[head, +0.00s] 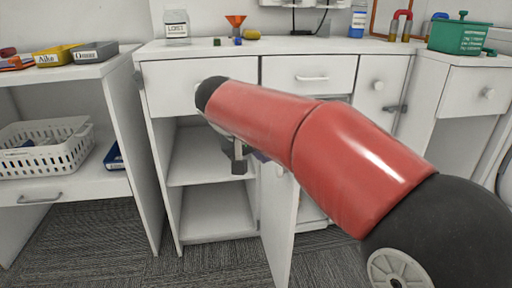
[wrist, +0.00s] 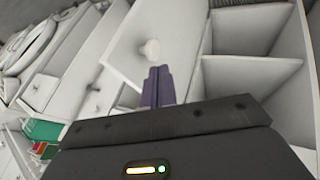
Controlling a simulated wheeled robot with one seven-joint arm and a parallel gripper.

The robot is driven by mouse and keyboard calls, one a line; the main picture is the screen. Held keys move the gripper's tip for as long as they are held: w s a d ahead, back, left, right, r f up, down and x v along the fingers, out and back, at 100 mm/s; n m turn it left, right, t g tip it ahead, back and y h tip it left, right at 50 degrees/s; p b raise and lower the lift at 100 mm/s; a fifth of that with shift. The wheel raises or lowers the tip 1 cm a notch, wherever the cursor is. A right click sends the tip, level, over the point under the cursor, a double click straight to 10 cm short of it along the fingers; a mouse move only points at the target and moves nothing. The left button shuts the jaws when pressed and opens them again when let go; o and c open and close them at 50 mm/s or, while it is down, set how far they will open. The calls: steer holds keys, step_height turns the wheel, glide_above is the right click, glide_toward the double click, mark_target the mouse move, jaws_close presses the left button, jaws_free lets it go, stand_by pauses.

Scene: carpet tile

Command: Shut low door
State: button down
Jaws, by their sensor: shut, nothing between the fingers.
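The low door (head: 279,225) of the white cabinet stands open, swung out toward me. Behind it the compartment shows an empty shelf (head: 205,170). In the wrist view the door's white panel (wrist: 178,28) fills the upper middle, with a round knob (wrist: 150,50) on it. My gripper's purple fingers (wrist: 159,72) are shut and empty, with their tips just below the knob in that view; I cannot tell whether they touch it. In the head view my gripper (head: 259,156) is mostly hidden behind my red arm, by the door's upper part.
Drawers (head: 310,76) sit above the opening, closed. A side cupboard (head: 381,85) has a grey handle. At left, a shelf unit holds a white basket (head: 45,148). A green box (head: 460,37) stands on the right counter. Carpet (head: 110,245) is clear at lower left.

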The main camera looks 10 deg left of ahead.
steer(key=shift+w+d+f, duration=0.25)
steer(key=shift+w+d, duration=0.1)
steer(key=shift+d, duration=0.4)
steer(key=shift+w+d+f, duration=0.2)
steer(key=shift+w+d, duration=0.15)
steer(key=shift+d, duration=0.35)
steer(key=shift+w+d+f, duration=0.25)
steer(key=shift+w+d, duration=0.1)
steer(key=shift+d, duration=0.4)
